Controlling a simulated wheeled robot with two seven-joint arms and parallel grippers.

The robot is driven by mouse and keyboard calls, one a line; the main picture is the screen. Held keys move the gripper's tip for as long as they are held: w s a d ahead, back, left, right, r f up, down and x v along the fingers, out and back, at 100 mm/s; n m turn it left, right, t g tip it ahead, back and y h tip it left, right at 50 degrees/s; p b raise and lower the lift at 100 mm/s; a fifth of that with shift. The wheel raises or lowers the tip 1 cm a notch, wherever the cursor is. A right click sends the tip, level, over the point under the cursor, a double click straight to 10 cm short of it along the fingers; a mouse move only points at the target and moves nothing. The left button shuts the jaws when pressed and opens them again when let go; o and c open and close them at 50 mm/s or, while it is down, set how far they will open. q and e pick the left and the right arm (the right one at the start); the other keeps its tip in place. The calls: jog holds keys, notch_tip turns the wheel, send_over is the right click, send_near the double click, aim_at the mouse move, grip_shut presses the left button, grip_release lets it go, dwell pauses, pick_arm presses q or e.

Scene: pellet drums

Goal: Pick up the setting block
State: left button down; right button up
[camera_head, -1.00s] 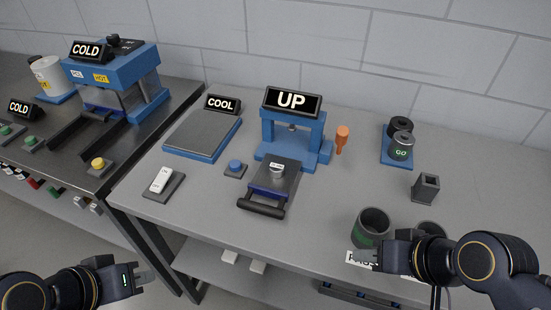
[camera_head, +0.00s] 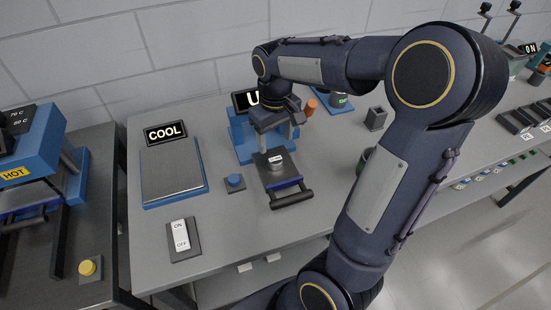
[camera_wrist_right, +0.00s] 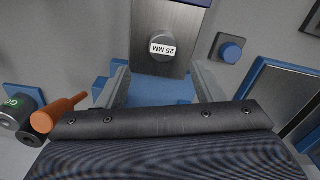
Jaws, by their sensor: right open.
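The setting block, a small round metal piece with a white 25 MM label (camera_wrist_right: 163,46), sits on the grey plate of the press drawer (camera_wrist_right: 172,18). In the head view the block (camera_head: 275,163) stands on the drawer pulled out in front of the blue press (camera_head: 243,140). My right gripper (camera_head: 277,136) hangs above the press end of the drawer, just behind the block. In the right wrist view its two fingers (camera_wrist_right: 160,75) are spread wide and empty, with the block ahead of them. My left gripper is out of view.
The press sign (camera_head: 244,101) is partly hidden by my right arm. An orange-handled tool (camera_head: 310,106) stands right of the press. A blue button (camera_head: 235,181), a COOL plate (camera_head: 170,172) and an ON/OFF switch (camera_head: 182,236) lie left. The drawer's dark handle (camera_head: 292,199) faces the front.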

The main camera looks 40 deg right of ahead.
aim_at(275, 158)
jog(key=f, duration=0.5)
jog(key=shift+s+a+p, duration=0.2)
jog(key=shift+p, duration=0.1)
jog(key=shift+f, duration=0.55)
jog(key=shift+r, duration=0.1)
jog(key=c, duration=1.2)
